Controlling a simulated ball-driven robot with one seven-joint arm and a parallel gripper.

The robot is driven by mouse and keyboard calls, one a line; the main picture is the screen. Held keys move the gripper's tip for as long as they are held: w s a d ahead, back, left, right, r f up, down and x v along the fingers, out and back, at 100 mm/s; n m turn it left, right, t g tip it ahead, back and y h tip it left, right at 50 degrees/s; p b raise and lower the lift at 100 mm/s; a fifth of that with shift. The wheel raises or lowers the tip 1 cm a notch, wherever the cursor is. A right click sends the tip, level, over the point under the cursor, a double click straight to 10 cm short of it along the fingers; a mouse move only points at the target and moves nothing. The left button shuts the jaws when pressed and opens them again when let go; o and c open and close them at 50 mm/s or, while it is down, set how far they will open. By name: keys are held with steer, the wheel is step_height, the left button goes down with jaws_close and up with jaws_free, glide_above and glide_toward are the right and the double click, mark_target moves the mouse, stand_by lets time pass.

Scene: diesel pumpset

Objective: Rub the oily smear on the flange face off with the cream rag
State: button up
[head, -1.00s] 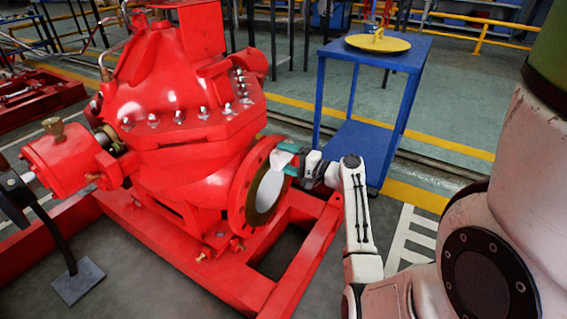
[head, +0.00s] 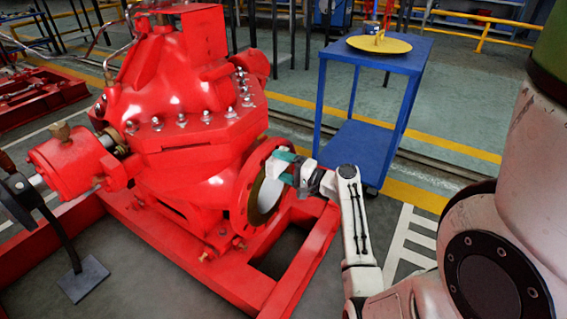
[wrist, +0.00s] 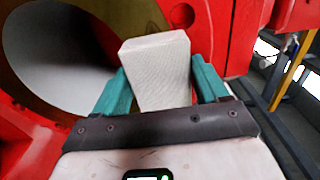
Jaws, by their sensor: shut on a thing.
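My gripper (wrist: 163,92) has teal fingers and is shut on the cream rag (wrist: 158,65), which sticks out past the fingertips as a pale block. In the head view my gripper (head: 289,165) is at the right side of the red pump's round flange (head: 252,172), and the rag shows only as a small pale patch (head: 287,177). In the wrist view the flange face (wrist: 182,17) lies behind the rag, with the open bore at left. I cannot tell whether the rag touches the face. I cannot make out the oily smear.
The red pump (head: 175,120) stands on a red base frame (head: 262,285). A blue table (head: 372,105) with a yellow disc (head: 378,44) stands behind my arm. A yellow rail (head: 482,35) runs at the back. Floor between the pump and table is clear.

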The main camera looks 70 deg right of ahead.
mark_target(261, 174)
steer(key=shift+w+a+p, duration=0.25)
steer(key=shift+a+p, duration=0.2)
steer(key=shift+a, duration=0.6)
steer(key=shift+w+a+p, duration=0.3)
steer(key=shift+a+p, duration=0.15)
steer(key=shift+a, duration=0.55)
steer(key=shift+w+a+p, duration=0.25)
steer(key=shift+a+p, duration=0.2)
steer(key=shift+a, duration=0.6)
steer(key=v, duration=0.9)
steer(key=shift+p, duration=0.45)
steer(key=shift+s+d, duration=0.1)
